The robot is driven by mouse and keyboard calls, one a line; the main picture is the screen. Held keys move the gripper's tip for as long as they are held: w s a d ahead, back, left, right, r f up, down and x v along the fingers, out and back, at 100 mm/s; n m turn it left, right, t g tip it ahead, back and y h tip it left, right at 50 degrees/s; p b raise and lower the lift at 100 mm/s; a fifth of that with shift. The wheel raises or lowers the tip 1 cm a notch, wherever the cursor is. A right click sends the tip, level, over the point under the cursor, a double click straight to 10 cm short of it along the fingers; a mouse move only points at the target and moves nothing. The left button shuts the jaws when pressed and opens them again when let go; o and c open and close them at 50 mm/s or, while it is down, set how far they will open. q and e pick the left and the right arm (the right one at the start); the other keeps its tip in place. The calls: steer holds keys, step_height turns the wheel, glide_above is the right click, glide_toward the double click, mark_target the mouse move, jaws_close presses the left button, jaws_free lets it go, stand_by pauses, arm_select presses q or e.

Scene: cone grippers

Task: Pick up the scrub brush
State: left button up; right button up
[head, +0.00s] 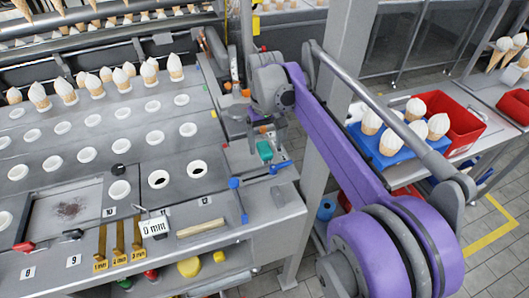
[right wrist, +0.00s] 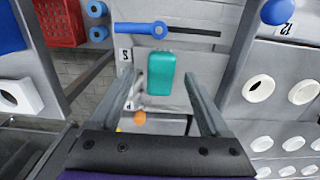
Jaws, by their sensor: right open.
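A teal block-shaped item (head: 264,151), which looks like the scrub brush, lies on the grey ledge at the right end of the machine. No bristles show, so I cannot be sure of it. It also shows in the right wrist view (right wrist: 161,74), between and beyond the finger ends. My right gripper (head: 262,128) is just behind it in the head view, partly hidden by its own arm. In the right wrist view the gripper (right wrist: 164,84) is open, with nothing between its fingers. My left gripper is not in view.
A blue-handled tool with a dark strip (head: 280,168) lies just in front of the teal item. A blue upright piece (head: 237,184) stands to the left. A blue tray (head: 384,148) of cones and a red crate (head: 452,128) stand on the right table.

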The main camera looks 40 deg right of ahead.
steer(key=shift+f, duration=1.3)
jaws_close()
